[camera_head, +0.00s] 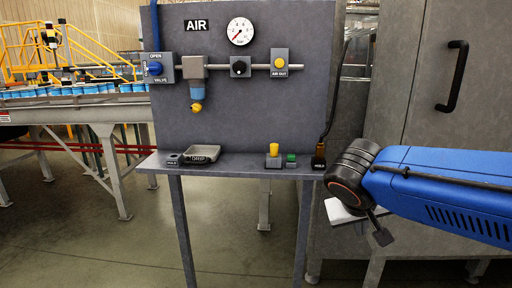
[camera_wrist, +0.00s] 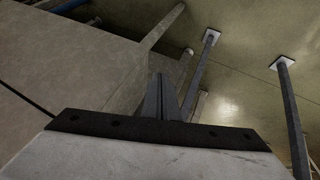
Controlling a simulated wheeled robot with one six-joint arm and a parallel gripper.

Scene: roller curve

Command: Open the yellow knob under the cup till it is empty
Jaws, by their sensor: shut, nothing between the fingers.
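The cup (camera_head: 198,92) hangs under a grey filter head on the upright panel in the head view. Its lower part looks blue, but I cannot tell how full it is. The yellow knob (camera_head: 197,107) sits at the cup's bottom end. My gripper (camera_head: 381,234) is at the right of the head view, below the shelf's height and well apart from the cup and knob. In the wrist view my gripper (camera_wrist: 160,98) shows its fingers together with nothing held, pointing toward the floor and table legs.
A shelf (camera_head: 235,163) below the panel holds a tray marked DRIP (camera_head: 202,153), a yellow piece (camera_head: 273,149) and a green button (camera_head: 291,158). A blue valve knob (camera_head: 154,68) and a gauge (camera_head: 240,31) are on the panel. A grey cabinet (camera_head: 415,110) stands right.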

